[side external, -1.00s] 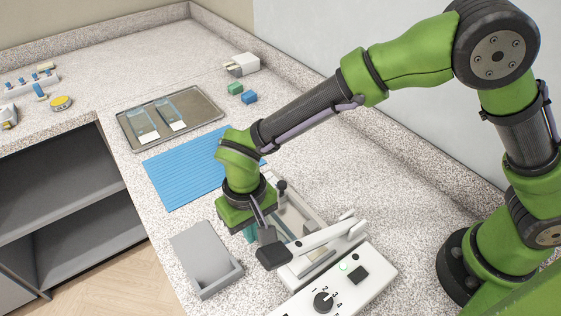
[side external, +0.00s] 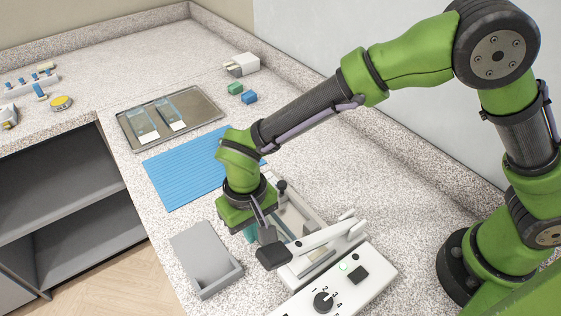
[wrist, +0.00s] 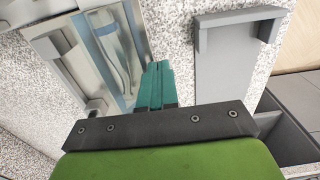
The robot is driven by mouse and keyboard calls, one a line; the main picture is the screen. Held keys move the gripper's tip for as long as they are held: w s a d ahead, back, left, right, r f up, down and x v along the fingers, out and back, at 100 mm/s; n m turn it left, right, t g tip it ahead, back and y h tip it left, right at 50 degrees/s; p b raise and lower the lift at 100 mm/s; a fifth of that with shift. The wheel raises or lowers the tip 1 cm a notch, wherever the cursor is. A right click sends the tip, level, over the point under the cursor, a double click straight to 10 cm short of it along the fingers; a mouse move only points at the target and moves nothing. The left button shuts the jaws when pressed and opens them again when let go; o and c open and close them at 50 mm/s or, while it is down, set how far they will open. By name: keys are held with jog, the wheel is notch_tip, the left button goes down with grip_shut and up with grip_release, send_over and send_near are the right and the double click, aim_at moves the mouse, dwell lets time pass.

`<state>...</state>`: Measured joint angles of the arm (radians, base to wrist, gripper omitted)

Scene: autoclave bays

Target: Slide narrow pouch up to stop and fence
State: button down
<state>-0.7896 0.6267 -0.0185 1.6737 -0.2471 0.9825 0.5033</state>
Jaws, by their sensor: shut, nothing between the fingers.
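A pouch (wrist: 118,52) with a clear window, a blue band and a long pale instrument inside lies on the bed of the white sealer (wrist: 62,55) in the wrist view. In the side view the sealer (side external: 325,262) stands beneath and right of my wrist, and the pouch is only partly visible behind it. My gripper (wrist: 155,72) has its teal fingers shut and empty, low beside the pouch's right edge in the wrist view. Whether they touch it I cannot tell. In the side view the fingertips (side external: 250,233) are mostly hidden. I cannot make out stop and fence clearly.
A grey open holder (side external: 205,258) stands left of the sealer. A blue ribbed mat (side external: 185,170) and a metal tray (side external: 205,116) with two pouches lie farther back. Small blue and green blocks (side external: 249,97) sit beyond. The counter's left edge drops to shelves.

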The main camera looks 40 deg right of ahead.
jog(key=shift+d, duration=1.6)
dwell(0.6)
jog(key=shift+a, duration=0.4)
jog(key=shift+r, duration=3.5)
jog(key=shift+s+d+f+n, duration=0.2)
jog(key=shift+s+f+n, duration=0.2)
jog(key=shift+s+d+r, duration=0.35)
jog(key=shift+d+r, duration=0.25)
jog(key=shift+d, duration=0.25)
jog(key=s+d+r+m+t, duration=0.1)
jog(key=d+r, duration=0.3)
jog(key=d, duration=0.4)
jog(key=s+d+r+m+t+y, duration=0.1)
jog(key=s+d+r+m+t, duration=0.1)
jog(key=d, duration=0.6)
jog(key=s+d+r+m+t+y, duration=0.1)
jog(key=s+d+r+t, duration=0.3)
jog(key=d+r, duration=0.3)
jog(key=shift+s+d+r+m, duration=0.15)
jog(key=shift+d+r+m, duration=0.2)
jog(key=shift+d, duration=0.2)
